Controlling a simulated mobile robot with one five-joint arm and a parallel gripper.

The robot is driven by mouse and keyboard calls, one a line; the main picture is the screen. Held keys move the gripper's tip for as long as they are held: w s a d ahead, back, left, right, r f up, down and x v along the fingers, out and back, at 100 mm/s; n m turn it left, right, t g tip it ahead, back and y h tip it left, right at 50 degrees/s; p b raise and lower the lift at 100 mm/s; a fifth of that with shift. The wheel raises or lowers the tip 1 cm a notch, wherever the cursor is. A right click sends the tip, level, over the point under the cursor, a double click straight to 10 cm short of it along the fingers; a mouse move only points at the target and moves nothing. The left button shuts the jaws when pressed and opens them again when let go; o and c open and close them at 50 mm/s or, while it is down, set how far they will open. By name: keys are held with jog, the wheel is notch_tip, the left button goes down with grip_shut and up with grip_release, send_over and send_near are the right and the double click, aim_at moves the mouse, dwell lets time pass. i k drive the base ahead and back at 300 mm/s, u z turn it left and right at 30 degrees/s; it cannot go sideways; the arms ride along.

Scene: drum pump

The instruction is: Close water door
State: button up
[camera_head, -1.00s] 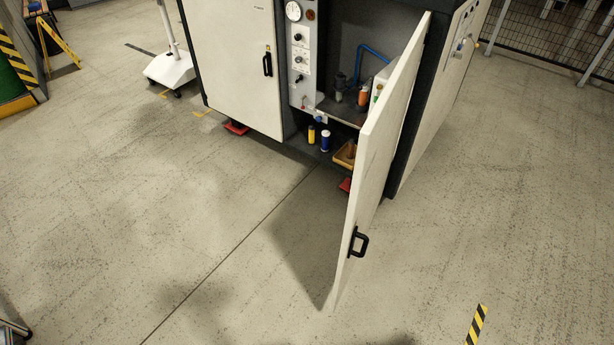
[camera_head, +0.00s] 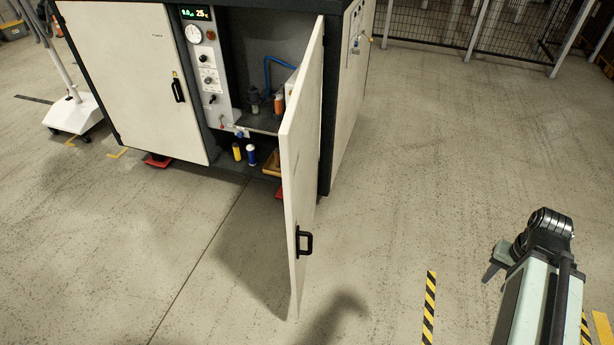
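The open white door (camera_head: 303,170) of the cabinet is swung out toward me, hinged on the right side of the opening. No label can be read on it, but it fits the water door.
The cabinet's left door (camera_head: 140,80) is shut. Inside the opening are a control panel (camera_head: 207,75), a blue pipe (camera_head: 270,68), and yellow (camera_head: 237,152) and blue (camera_head: 251,155) bottles. A striped floor strip (camera_head: 429,308) lies between door and arm. The floor is otherwise clear around the door.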

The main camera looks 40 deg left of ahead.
aim_at(298, 132)
jog(key=z, duration=0.05)
jog(key=i, duration=1.15)
jog(key=u, duration=2.1)
jog(key=k, duration=1.65)
jog(key=u, duration=1.05)
jog(key=i, duration=1)
jog(key=u, duration=0.05)
